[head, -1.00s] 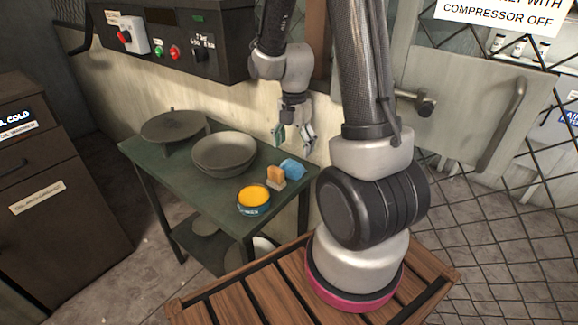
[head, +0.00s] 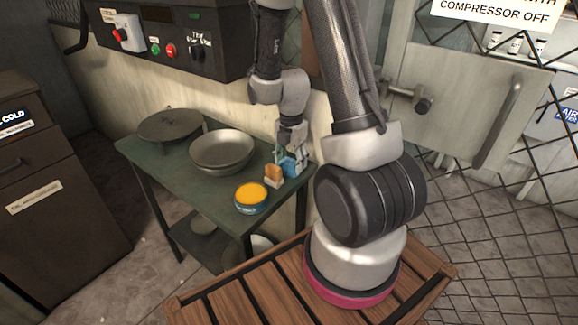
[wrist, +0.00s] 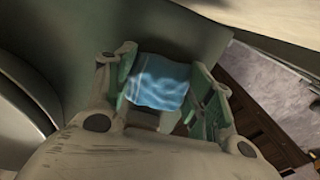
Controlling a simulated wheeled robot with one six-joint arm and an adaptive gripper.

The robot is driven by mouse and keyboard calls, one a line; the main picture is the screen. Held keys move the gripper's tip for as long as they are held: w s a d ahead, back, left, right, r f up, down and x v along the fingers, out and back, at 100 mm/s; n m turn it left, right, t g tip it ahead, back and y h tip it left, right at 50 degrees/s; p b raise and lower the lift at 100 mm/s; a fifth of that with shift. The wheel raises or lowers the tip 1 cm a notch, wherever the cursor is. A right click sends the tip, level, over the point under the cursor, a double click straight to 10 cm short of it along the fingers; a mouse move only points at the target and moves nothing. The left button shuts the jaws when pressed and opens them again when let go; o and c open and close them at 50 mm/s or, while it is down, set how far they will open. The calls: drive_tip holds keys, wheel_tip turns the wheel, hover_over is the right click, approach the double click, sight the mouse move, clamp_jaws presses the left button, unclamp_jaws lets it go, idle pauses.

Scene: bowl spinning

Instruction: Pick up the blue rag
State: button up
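The blue rag (head: 291,166) lies at the right end of the green table (head: 184,183), beside an orange and white block. In the wrist view the rag (wrist: 158,82) shows as a crumpled light blue piece between the two green finger pads. My gripper (head: 290,158) is down at the rag, with a finger on each side of it. In the wrist view my gripper (wrist: 165,88) has its fingers apart, the left one close to the rag's edge and a gap on the right. The rag's underside is hidden.
The orange and white block (head: 273,175) stands close left of the rag. A yellow-topped tin (head: 251,196), a grey bowl (head: 222,152) and a dark round plate (head: 170,125) are also on the table. The wall is close behind.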

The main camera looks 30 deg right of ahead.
sight(289, 161)
drive_tip(key=shift+r, duration=0.1)
drive_tip(key=shift+a+r, duration=0.2)
drive_tip(key=shift+r, duration=0.3)
drive_tip(key=r, duration=0.6)
drive_tip(key=shift+s+a, duration=0.2)
drive_tip(key=shift+a, duration=0.15)
drive_tip(key=s+a, duration=0.2)
drive_tip(key=a, duration=0.4)
drive_tip(key=s+a, duration=0.2)
drive_tip(key=a, duration=0.3)
drive_tip(key=s+a, duration=0.2)
drive_tip(key=a, duration=0.4)
drive_tip(key=shift+s+a, duration=0.2)
drive_tip(key=shift+a, duration=0.15)
